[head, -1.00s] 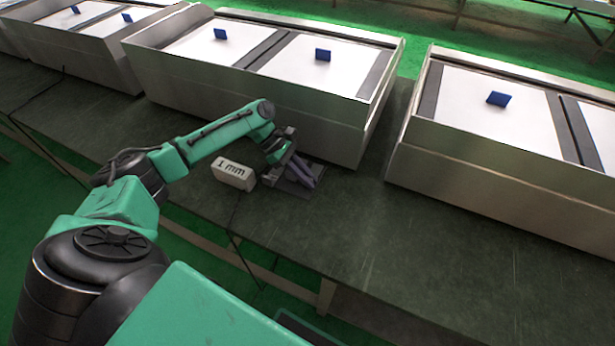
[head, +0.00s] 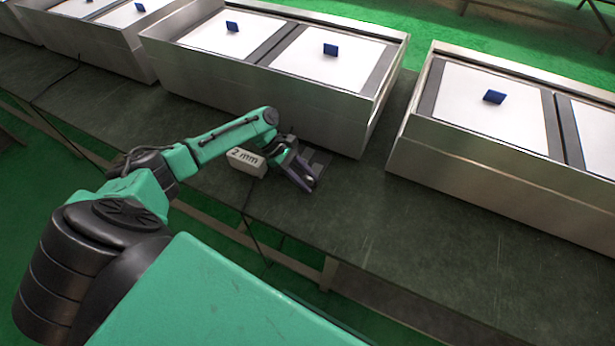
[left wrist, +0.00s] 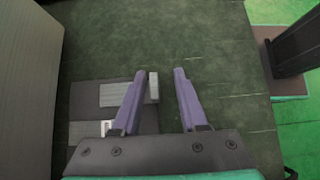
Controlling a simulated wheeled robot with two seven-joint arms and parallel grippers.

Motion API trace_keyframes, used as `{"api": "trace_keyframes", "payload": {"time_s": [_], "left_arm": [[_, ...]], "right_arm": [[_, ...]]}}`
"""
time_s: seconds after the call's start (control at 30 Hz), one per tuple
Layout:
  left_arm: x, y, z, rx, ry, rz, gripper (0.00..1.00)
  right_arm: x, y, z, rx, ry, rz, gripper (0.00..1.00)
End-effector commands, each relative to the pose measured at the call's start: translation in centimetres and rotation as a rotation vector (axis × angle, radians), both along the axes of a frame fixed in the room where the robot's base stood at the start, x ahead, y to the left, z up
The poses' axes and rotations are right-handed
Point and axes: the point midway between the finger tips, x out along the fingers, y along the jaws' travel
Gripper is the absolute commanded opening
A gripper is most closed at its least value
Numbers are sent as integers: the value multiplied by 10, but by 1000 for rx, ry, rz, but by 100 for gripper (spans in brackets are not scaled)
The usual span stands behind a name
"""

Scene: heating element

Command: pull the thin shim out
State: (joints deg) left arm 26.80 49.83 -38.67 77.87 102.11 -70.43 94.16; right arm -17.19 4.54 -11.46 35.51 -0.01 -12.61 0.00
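My left gripper (left wrist: 160,73) is open, its two purple fingers apart with bare bench showing between them. In the head view it (head: 312,187) points down at the bench beside a flat dark plate (head: 321,158). In the left wrist view the dark plate (left wrist: 88,88) lies left of and under the left finger. A light grey strip (left wrist: 113,95), perhaps the thin shim, lies on it; the left finger hides its middle and its end shows inside the opening. I cannot tell whether finger and strip touch. My right gripper is not in view.
A pale block marked "2 mm" (head: 246,162) stands left of the gripper. A large metal tray unit (head: 250,85) with white panels and blue tabs stands behind, another (head: 500,180) to the right. The dark bench (head: 400,240) is clear at right front.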

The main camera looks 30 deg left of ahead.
Motion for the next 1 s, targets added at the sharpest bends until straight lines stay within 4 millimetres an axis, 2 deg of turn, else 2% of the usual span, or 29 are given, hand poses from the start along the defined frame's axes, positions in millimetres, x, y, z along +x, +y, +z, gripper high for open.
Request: {"api": "trace_keyframes", "payload": {"time_s": [0.27,0.37,0.7,0.83,1.0], "left_arm": [[1,6,6,2,-5,4,42],[0,18,18,3,-5,4,42],[-4,86,86,2,-5,4,42],[-5,100,100,1,-2,2,42],[-6,104,104,0,-2,1,42]], "right_arm": [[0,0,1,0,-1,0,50],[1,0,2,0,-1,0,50],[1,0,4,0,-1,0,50],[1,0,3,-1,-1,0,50],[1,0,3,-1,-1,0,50]]}}
